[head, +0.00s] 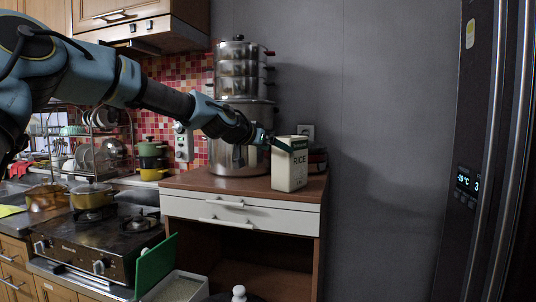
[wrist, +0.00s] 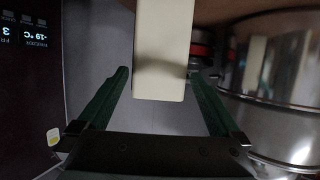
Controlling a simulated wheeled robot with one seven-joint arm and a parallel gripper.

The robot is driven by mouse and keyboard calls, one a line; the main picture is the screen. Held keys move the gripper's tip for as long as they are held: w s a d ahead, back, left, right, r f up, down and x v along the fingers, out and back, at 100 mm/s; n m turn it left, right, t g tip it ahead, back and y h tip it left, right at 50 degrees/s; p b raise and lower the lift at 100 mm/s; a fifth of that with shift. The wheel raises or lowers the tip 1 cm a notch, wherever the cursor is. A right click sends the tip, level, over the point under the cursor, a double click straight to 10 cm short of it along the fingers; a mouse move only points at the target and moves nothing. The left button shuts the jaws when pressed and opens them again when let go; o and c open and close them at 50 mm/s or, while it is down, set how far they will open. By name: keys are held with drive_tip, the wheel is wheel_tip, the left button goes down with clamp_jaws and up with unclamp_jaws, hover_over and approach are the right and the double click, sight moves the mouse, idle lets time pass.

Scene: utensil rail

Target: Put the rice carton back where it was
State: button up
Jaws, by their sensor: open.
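The rice carton (head: 290,172), cream with dark lettering reading RICE, stands upright on the brown top of the white-drawered cabinet (head: 190,183), near its right front edge. My gripper (head: 272,141) reaches in from the left at the carton's upper part. In the wrist view the carton (wrist: 159,55) shows as a plain pale block between the two green fingers of my open gripper (wrist: 158,75). A gap shows on the left; the right finger is very near the carton's side. I cannot tell whether it touches.
A tall steel steamer pot (head: 240,110) stands behind my gripper, left of the carton. Dark and red items (head: 317,158) sit right behind the carton. An open bin (head: 180,287) with a green lid (head: 155,265) is below. A dark fridge (head: 480,150) stands far right.

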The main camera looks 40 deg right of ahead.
drive_tip(key=shift+b+v, duration=0.45)
drive_tip(key=shift+v, duration=1.3)
drive_tip(key=w+a+f+n+y, duration=0.2)
drive_tip(key=a+f+y, duration=0.1)
drive_tip(key=a+f, duration=0.55)
drive_tip(key=w+a+f+n+t+y, duration=0.1)
drive_tip(key=a+f+n+y, duration=0.15)
drive_tip(key=a+f, duration=0.65)
drive_tip(key=w+a+f+n+y, duration=0.2)
drive_tip(key=a+f+y, duration=0.25)
drive_tip(key=a, duration=0.95)
drive_tip(key=s+a+f+n+y, duration=0.1)
drive_tip(key=s+a, duration=0.3)
drive_tip(key=a, duration=0.4)
drive_tip(key=s+a+f+n+g+y, duration=0.1)
drive_tip(key=s+a+f+n, duration=0.2)
drive_tip(key=a, duration=0.6)
drive_tip(key=s+a+f+n+y, duration=0.1)
drive_tip(key=s+a+n, duration=0.3)
drive_tip(key=a, duration=0.5)
drive_tip(key=shift+s+a+f+g, duration=0.2)
drive_tip(key=shift+s+f+g, duration=0.25)
drive_tip(key=shift+f, duration=0.2)
drive_tip(key=shift+c, duration=0.2)
